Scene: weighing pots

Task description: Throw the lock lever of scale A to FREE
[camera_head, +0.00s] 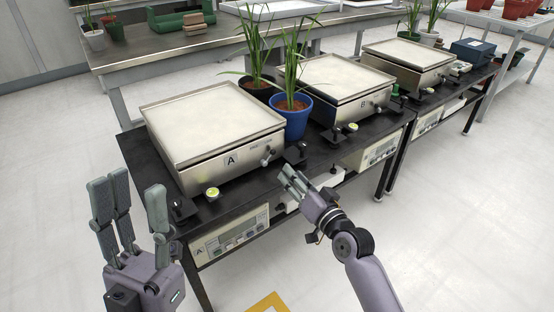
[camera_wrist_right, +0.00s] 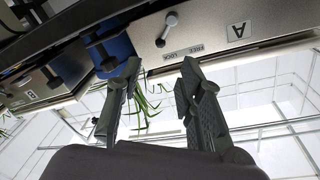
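Scale A (camera_head: 195,120) is a steel box with a pale top plate and an "A" label on its front. Its lock lever (camera_head: 267,155) is a small metal lever at the right end of the front face. In the right wrist view the lever (camera_wrist_right: 167,27) shows beside a FREE/LOCK label (camera_wrist_right: 184,50); I cannot tell which word it is set to. My right gripper (camera_head: 290,178) is just in front of and below the lever, apart from it. In the right wrist view its fingers (camera_wrist_right: 160,68) are spread and empty. My left gripper (camera_head: 135,192) is open and empty, left of scale A.
A blue pot with a plant (camera_head: 291,117) stands right of scale A, with scale B (camera_head: 345,85) beyond. Scale A's display unit (camera_head: 230,237) hangs below the black bench edge. A small round level (camera_head: 212,192) and black clamps (camera_head: 295,152) sit near the front edge.

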